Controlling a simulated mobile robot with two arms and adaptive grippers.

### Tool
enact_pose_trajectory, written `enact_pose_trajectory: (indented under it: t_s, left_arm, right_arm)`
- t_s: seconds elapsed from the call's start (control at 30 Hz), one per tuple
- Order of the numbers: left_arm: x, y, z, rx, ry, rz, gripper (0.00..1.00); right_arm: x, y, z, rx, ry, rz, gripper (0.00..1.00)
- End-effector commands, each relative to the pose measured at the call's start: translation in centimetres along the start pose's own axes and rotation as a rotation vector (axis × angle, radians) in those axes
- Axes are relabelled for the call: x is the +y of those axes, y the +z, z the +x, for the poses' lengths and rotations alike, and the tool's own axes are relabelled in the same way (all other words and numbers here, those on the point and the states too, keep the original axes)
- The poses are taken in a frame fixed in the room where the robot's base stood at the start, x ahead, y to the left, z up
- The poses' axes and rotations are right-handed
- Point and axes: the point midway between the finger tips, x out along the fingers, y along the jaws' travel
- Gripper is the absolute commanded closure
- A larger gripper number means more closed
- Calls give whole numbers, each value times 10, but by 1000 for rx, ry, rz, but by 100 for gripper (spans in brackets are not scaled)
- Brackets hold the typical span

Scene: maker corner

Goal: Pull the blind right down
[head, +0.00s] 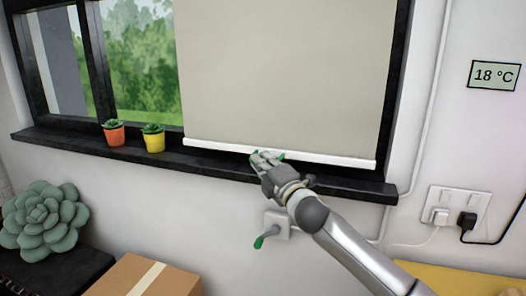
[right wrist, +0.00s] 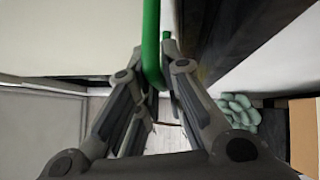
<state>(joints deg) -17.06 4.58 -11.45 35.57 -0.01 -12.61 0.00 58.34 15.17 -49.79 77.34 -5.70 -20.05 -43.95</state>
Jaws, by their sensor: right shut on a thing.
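The beige blind (head: 285,70) covers the right part of the window. Its white bottom bar (head: 225,147) hangs level with the black sill, slightly tilted in the picture; any gap between them is hard to judge. My right gripper (head: 266,157) is at the middle of the bar, shut on a green pull handle. Bits of the handle show on both sides of the fingers. In the right wrist view the green handle (right wrist: 151,45) runs between the two fingers of the right gripper (right wrist: 150,94). My left gripper is in neither view.
An orange pot (head: 114,134) and a yellow pot (head: 154,142) with plants stand on the sill (head: 60,143), left of the blind. Below the sill are a wall box with a green-tipped lever (head: 259,242), a cardboard box (head: 125,272) and a large succulent (head: 45,220). Sockets (head: 458,208) are at right.

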Motion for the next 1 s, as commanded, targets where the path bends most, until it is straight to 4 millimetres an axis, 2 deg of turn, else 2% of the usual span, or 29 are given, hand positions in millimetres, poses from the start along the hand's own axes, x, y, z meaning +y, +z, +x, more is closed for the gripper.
enact_pose_trajectory:
  t_s: [0.03, 0.2, 0.6, 0.63, 0.8, 1.0]
  left_arm:
    - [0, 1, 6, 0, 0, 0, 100]
    - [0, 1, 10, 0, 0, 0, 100]
    - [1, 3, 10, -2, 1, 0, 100]
    - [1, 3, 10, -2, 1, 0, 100]
    - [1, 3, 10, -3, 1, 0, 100]
    - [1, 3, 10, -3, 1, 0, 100]
  right_arm:
    - [-10, -1, -1, 0, -2, 1, 100]
    - [-20, -2, -2, 0, 0, 0, 100]
    - [-24, -3, -3, -1, -7, 0, 100]
    - [-25, -3, -3, -1, -7, 0, 89]
    - [-24, -3, -3, -1, -7, 0, 69]
    - [-22, -2, -3, -1, -2, 0, 69]
